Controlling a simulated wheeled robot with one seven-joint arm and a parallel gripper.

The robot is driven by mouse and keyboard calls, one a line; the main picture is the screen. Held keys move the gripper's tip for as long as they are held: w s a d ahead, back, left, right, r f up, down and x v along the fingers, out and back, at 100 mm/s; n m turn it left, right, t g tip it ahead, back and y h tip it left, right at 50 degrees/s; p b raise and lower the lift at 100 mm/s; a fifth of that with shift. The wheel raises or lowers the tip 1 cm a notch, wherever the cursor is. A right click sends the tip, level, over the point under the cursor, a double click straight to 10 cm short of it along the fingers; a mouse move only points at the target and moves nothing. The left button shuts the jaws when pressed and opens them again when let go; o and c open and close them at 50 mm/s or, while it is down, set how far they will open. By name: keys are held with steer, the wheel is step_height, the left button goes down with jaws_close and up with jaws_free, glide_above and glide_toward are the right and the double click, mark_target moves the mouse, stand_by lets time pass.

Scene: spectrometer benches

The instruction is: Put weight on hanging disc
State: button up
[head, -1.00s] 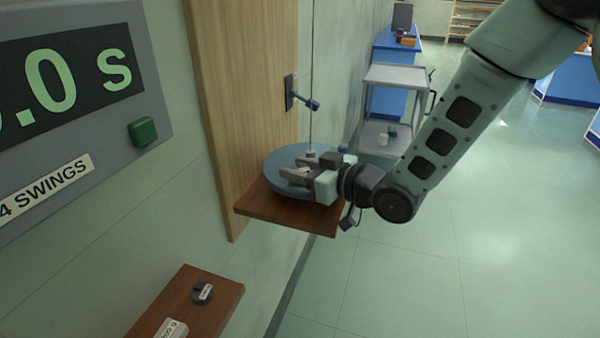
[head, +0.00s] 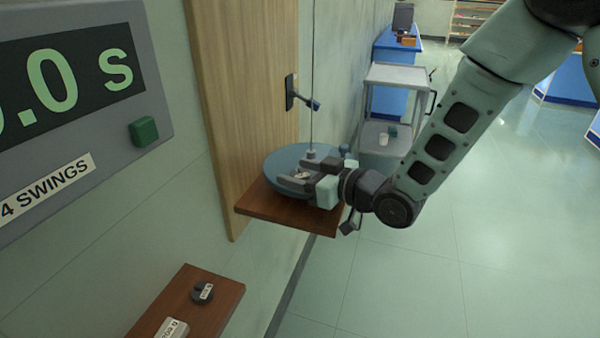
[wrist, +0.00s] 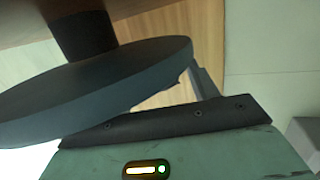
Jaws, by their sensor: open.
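The blue-grey hanging disc (head: 280,163) hangs on a thin wire (head: 312,80) over a wooden shelf (head: 262,212). It looks tilted. In the wrist view, its dark edge and face (wrist: 120,75) fill the upper left, with a dark post (wrist: 82,36) between it and the wood. My gripper (head: 295,180) is open, its fingers at the near side of the disc. A small pale patch shows by the fingertips; I cannot tell whether it is a weight. A dark labelled weight (head: 203,292) sits on the lower wooden shelf.
The lower shelf (head: 222,285) also holds a white label plate (head: 172,329). A timer display (head: 65,85) is on the left wall. A small arm on a bracket (head: 302,98) sticks out near the wire. A grey cart (head: 395,75) stands behind.

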steer(key=b+v, duration=0.2)
steer(key=v, duration=1)
steer(key=s+d+f+m+g+h, duration=0.1)
steer(key=s+g+h, duration=0.4)
steer(key=s, duration=0.6)
steer(key=s+d+f+m+g+h, duration=0.1)
steer(key=s+d+m+g+h, duration=0.1)
steer(key=s+h, duration=0.5)
steer(key=s+d+g, duration=0.1)
steer(key=s+g, duration=0.1)
steer(key=s, duration=0.3)
steer(key=shift+s+f+g, duration=0.25)
steer(key=shift+f+g, duration=0.05)
steer(key=shift+g, duration=0.1)
step_height(320, 180, up, 5)
steer(key=p, duration=0.5)
steer(key=shift+f, duration=0.15)
steer(key=shift+w+d, duration=0.1)
